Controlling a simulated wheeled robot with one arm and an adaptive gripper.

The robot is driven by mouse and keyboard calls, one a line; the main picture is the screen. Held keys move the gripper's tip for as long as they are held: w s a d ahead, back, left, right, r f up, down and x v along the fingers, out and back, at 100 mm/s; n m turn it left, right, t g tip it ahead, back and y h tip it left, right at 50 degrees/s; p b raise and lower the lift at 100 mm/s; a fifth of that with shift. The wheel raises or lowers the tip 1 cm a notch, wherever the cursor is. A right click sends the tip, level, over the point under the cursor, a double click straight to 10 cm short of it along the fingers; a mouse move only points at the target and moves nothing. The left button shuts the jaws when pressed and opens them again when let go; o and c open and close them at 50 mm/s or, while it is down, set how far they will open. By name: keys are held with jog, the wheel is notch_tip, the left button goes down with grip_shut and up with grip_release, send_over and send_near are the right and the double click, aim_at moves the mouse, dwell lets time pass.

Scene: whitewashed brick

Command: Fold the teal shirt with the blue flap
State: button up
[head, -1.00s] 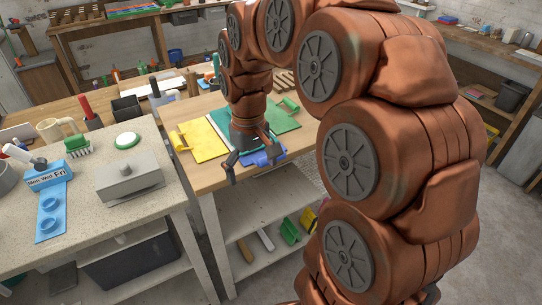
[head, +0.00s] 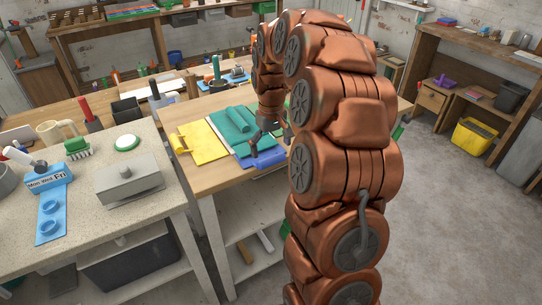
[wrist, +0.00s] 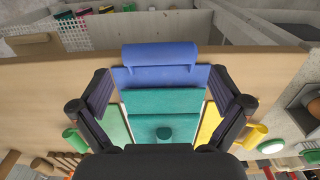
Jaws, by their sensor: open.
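The teal shirt (head: 230,125) lies on the wooden table and also shows in the wrist view (wrist: 160,102). Its blue flap (head: 266,159) lies spread out toward the front table edge, with a thick blue roll (wrist: 160,55) along its outer end. The yellow flap (head: 206,142) lies out on the left in the head view; in the wrist view it is on the right. The green flap (wrist: 115,122) is on the left in the wrist view, mostly hidden by my arm in the head view. My gripper (head: 270,143) is open and empty above the shirt near the blue flap.
A stone-topped counter (head: 100,215) stands left, holding a grey box (head: 130,182), a green brush (head: 77,148) and a blue day-marked holder (head: 50,182). Bare wood (wrist: 40,90) lies beside the shirt. Open floor lies to the right.

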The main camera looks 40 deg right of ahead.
aim_at(271, 158)
jog(key=shift+f+p, duration=0.4)
jog(key=shift+f, duration=1.75)
jog(key=c, duration=1.3)
